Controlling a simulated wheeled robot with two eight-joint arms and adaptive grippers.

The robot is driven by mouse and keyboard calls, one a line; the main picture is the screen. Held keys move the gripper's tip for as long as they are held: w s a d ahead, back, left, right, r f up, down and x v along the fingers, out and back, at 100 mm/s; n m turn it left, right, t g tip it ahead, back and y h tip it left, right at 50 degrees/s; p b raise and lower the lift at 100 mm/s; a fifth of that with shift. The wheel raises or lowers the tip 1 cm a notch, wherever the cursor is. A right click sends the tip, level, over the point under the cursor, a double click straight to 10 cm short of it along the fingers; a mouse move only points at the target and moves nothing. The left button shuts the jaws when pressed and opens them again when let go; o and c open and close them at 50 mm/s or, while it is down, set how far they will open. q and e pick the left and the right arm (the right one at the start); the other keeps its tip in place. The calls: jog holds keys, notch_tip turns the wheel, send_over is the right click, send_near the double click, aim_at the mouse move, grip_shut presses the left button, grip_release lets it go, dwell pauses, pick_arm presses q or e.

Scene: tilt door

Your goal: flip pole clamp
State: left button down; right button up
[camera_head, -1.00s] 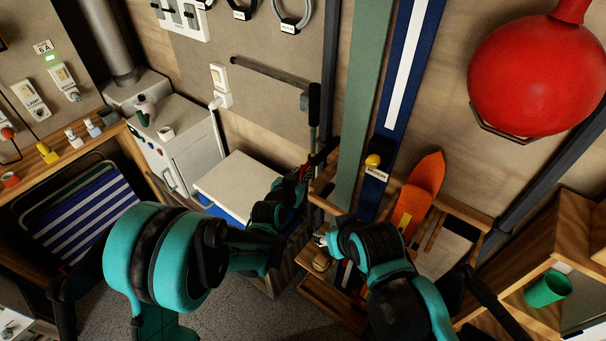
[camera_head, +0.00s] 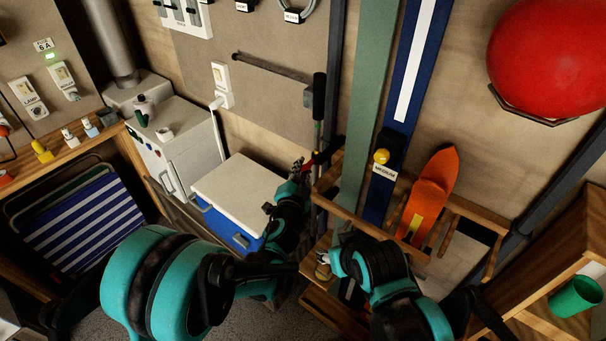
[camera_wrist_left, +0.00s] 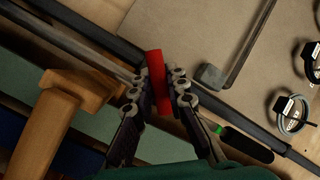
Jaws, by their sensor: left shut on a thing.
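The red pole clamp (camera_head: 322,157) sits beside the black-handled pole (camera_head: 319,100) near the dark upright. In the left wrist view its red lever (camera_wrist_left: 157,80) stands between the fingers. My left gripper (camera_head: 300,167) reaches the clamp from the lower left. In the left wrist view my left gripper (camera_wrist_left: 160,85) is shut on the red lever.
A wooden rack (camera_head: 345,212) holds green and blue boards and an orange board (camera_head: 430,192) right of the clamp. A white-lidded blue cooler (camera_head: 238,188) stands to the left. A metal bar (camera_head: 272,70) is on the wall above.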

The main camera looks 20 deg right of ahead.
pick_arm(q)
jog(key=m+t+b, duration=0.1)
jog(key=m+b, duration=0.1)
jog(key=m, duration=0.1)
jog(key=shift+w+r+t+h, duration=0.15)
jog(key=shift+t+h, duration=0.15)
jog(key=shift+t, duration=0.1)
jog(key=shift+a+r+m+t+h+b, duration=0.15)
jog(key=shift+m+t+h+b, duration=0.1)
jog(key=shift+m, duration=0.5)
jog(key=shift+d+r+m+t+h+b, duration=0.15)
jog(key=shift+m+h, duration=0.1)
jog(key=shift+m, duration=0.5)
jog(key=shift+a+m, duration=0.15)
jog(key=shift+m, duration=0.25)
jog(key=c, duration=1.5)
grip_release()
jog(key=shift+r, duration=0.15)
